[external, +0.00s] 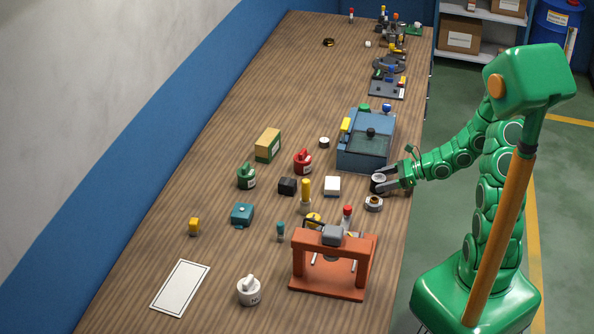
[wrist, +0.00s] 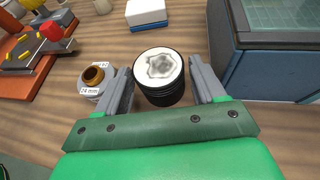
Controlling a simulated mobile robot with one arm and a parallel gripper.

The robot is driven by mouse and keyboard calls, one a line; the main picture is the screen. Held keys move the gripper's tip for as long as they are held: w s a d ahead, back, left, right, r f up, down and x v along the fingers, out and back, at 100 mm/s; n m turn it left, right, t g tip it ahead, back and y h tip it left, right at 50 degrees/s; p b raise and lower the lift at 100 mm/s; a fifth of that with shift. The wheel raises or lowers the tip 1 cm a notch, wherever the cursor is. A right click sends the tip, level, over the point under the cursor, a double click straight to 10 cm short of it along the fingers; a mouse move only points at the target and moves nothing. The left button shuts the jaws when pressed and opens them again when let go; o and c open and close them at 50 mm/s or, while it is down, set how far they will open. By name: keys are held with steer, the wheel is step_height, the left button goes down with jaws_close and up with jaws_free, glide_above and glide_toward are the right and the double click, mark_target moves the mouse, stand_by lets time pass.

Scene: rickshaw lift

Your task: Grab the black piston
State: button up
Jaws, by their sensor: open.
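The black piston (wrist: 163,92) is a short black cylinder with a shiny silver top, standing on the wooden table. In the wrist view it sits between the two grey fingers of my gripper (wrist: 162,84), with a small gap showing on its right side; on the left the finger is close to it. In the external view my gripper (external: 388,181) is open and low beside the table's right edge, and the piston (external: 378,183) shows partly between the fingers.
A white labelled part with a brown hole (wrist: 95,80) stands just outside the left finger. A blue box with a glass lid (wrist: 275,60) is close on the right. A white block (wrist: 146,14) lies ahead. An orange press (external: 298,262) stands nearer the camera.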

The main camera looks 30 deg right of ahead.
mark_target(371, 182)
steer(key=shift+x, duration=1.85)
steer(key=c, duration=0.8)
steer(key=shift+r, duration=4.95)
